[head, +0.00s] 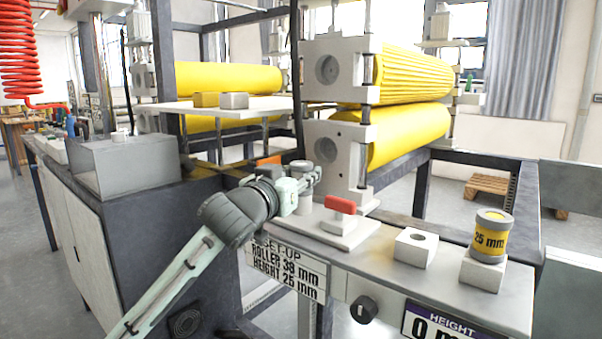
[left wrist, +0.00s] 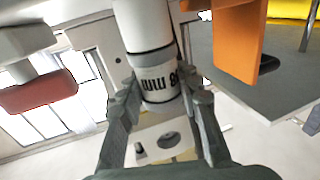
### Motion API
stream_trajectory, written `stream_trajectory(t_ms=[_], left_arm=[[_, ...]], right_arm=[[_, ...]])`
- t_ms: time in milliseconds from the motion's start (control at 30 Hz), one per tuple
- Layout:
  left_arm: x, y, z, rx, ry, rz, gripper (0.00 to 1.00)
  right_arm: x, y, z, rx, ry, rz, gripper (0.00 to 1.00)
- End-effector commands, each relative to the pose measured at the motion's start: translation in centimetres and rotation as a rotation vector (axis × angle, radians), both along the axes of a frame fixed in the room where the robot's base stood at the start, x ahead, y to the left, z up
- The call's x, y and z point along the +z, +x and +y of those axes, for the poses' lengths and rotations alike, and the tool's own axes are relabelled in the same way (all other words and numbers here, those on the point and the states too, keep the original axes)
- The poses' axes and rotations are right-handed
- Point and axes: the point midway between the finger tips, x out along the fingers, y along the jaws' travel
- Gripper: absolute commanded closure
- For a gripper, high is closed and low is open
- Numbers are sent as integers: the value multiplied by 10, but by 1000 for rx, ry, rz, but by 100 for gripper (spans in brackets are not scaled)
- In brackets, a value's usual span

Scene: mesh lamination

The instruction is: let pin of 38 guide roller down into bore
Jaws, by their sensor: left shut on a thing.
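My left gripper (head: 306,182) is at the machine's front ledge, left of the red-handled plate. In the left wrist view, which looks upside down, its two fingers (left wrist: 163,100) are shut on the white 38 guide roller (left wrist: 158,82), with its label inverted between them. In the head view only a small grey-white part of the roller (head: 304,203) shows below the gripper. The roller's pin and the bore under it are hidden in both views, so I cannot tell whether the pin is in the bore. My right gripper is not in view.
A plate with a red handle (head: 341,205) stands just right of the gripper. Farther right are an empty bored block (head: 416,248) and a yellow 25 mm roller (head: 490,238) on its block. Large yellow rollers (head: 410,75) rise behind. An orange piece (left wrist: 240,42) hangs close by.

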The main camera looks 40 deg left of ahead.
Motion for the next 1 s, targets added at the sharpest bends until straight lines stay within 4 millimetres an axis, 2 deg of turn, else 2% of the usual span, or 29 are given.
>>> stream_trajectory(t_ms=[33,67,233,567,667,1000], left_arm=[[-2,0,0,0,0,-1,100],[0,0,0,0,0,-2,63],[0,0,0,0,0,-1,42],[2,0,0,0,0,-2,42],[13,0,0,0,1,-4,42],[77,0,0,0,1,-6,42]], right_arm=[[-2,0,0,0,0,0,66],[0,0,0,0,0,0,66],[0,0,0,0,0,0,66],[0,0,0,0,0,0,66],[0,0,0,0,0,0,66],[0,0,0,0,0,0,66]])
